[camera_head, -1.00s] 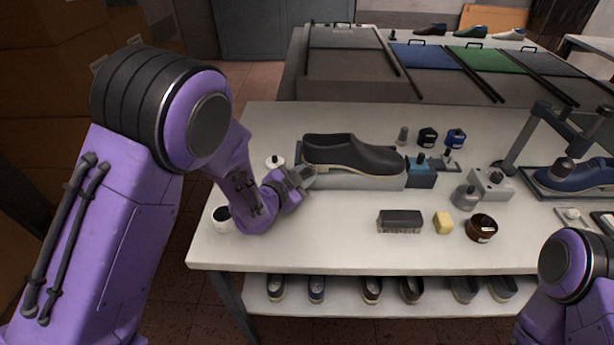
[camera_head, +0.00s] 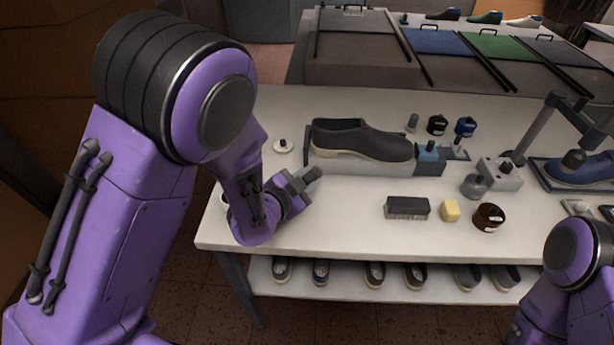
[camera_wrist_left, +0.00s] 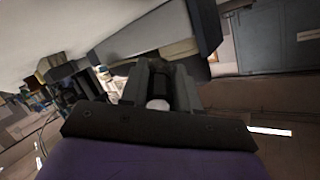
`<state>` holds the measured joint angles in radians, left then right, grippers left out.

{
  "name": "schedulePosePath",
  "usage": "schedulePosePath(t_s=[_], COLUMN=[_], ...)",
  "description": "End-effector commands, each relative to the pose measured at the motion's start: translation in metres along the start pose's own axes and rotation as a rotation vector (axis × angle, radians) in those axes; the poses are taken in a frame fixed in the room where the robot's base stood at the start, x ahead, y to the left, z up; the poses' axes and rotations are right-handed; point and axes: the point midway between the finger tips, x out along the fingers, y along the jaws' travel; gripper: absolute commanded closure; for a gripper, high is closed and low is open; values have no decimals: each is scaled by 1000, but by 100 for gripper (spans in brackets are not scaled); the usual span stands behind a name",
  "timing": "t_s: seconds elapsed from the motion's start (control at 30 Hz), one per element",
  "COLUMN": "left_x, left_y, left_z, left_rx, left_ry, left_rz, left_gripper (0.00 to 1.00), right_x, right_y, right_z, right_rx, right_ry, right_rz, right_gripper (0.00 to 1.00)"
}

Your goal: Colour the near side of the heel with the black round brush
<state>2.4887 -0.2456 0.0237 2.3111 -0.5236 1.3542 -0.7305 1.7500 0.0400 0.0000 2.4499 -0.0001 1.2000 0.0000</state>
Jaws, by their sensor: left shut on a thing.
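A dark shoe (camera_head: 365,142) with a pale sole rests on a grey stand (camera_head: 350,165), its opening and heel end to the left. My left gripper (camera_head: 308,180) is just in front of the heel end, with a gap between them in the picture. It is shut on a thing. In the left wrist view its fingers (camera_wrist_left: 160,92) close around something with a small pale round end (camera_wrist_left: 158,104); this may be the black round brush, but its bristles are hidden. I cannot see colour on the near side of the heel. My right gripper is out of view.
A white round lidded pot (camera_head: 284,146) stands left of the shoe. A dark block brush (camera_head: 407,208), a yellow sponge (camera_head: 451,211) and a brown jar (camera_head: 488,217) are at front right. A blue-topped block (camera_head: 428,158) adjoins the stand. The front left tabletop (camera_head: 330,225) is clear.

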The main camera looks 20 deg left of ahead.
Motion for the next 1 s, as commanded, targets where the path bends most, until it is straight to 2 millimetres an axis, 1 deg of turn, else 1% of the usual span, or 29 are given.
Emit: schedulePosePath(t_s=[0.2, 0.53, 0.67, 1.0], left_x=[-19, -18, -10, 28], left_y=[13, 12, 6, -20], left_z=[-1, -1, 0, 4], left_rx=[1, 0, -1, 0], left_ry=[-1, 0, 1, 0], left_rz=[1, 0, -1, 5], left_gripper=[100, 100, 100, 100], right_x=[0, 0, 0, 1], right_y=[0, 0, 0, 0], right_z=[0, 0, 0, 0], right_rx=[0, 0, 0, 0], right_ry=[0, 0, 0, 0], right_rz=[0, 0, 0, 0], right_gripper=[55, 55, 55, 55])
